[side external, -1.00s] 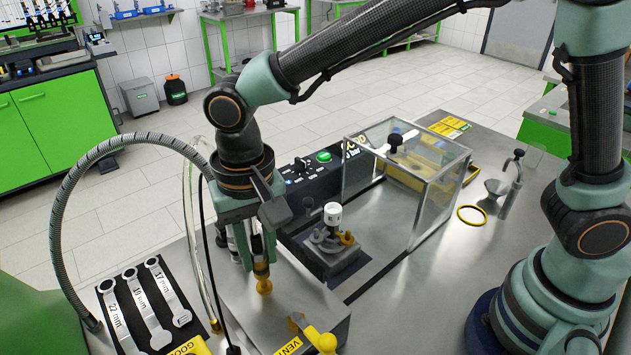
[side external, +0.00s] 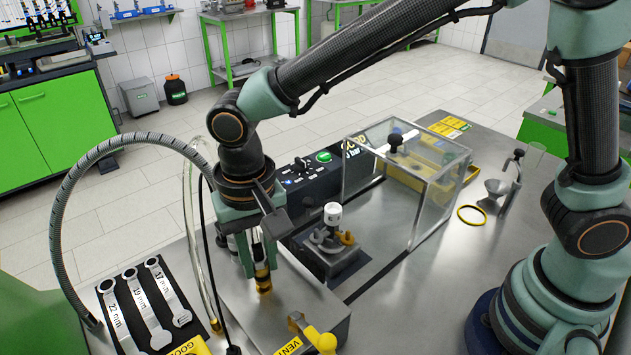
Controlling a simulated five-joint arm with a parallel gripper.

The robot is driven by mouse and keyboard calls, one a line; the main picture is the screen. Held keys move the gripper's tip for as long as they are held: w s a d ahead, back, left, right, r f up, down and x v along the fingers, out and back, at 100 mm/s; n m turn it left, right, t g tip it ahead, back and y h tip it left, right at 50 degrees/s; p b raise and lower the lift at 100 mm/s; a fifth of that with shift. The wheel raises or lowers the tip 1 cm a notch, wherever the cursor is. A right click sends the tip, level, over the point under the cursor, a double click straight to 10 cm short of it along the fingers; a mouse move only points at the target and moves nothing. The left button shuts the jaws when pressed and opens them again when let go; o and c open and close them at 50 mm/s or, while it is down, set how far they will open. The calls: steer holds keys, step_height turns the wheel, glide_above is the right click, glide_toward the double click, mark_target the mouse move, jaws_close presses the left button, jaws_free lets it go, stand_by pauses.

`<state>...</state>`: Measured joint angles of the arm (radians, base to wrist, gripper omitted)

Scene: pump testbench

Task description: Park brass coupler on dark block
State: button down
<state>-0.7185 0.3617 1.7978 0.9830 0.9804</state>
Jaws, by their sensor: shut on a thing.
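My gripper (side external: 263,266) points down over the left part of the steel box (side external: 312,305). Its jaws are shut on a brass piece, which I take as the brass coupler (side external: 263,284). The upper part of the coupler is hidden between the fingers. Its lower end shows just below them, and I cannot tell whether it touches the steel top. A dark block (side external: 345,268) sits to the right of my gripper, with a white-capped fitting (side external: 333,215) and a brass-coloured part (side external: 347,238) on top.
A clear box (side external: 425,205) stands behind and right of the dark block. A yellow valve (side external: 322,341) is at the front of the steel box. A grey hose (side external: 65,225) arches at the left. Several wrenches (side external: 148,305) lie left. Open bench lies right of the block.

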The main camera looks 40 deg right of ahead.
steer(key=shift+f, duration=0.6)
stand_by(1.1)
steer(key=c, duration=0.6)
jaws_free()
steer(key=shift+r, duration=3.55)
